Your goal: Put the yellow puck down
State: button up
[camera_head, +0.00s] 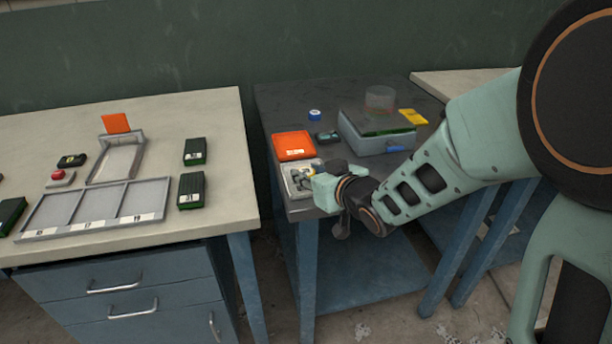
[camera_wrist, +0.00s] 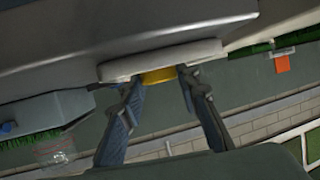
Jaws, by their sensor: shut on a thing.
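The yellow puck (camera_wrist: 158,76) shows as a yellow patch between my fingertips in the wrist view, partly hidden by a pale rim. My gripper (camera_wrist: 157,84) is shut on it. In the head view my gripper (camera_head: 303,180) is low over a small pale tray (camera_head: 290,193) at the front left of the dark table (camera_head: 300,96). The puck cannot be made out there. I cannot tell whether the puck touches the tray.
An orange square (camera_head: 294,146) lies just behind the tray. A grey box (camera_head: 362,141) with green turf stands to the right, a blue puck (camera_head: 315,114) farther back. A gap separates this table from the beige table (camera_head: 205,112) with its compartment tray (camera_head: 71,229).

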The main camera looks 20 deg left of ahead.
jog(key=shift+f, duration=0.1)
jog(key=o, duration=1)
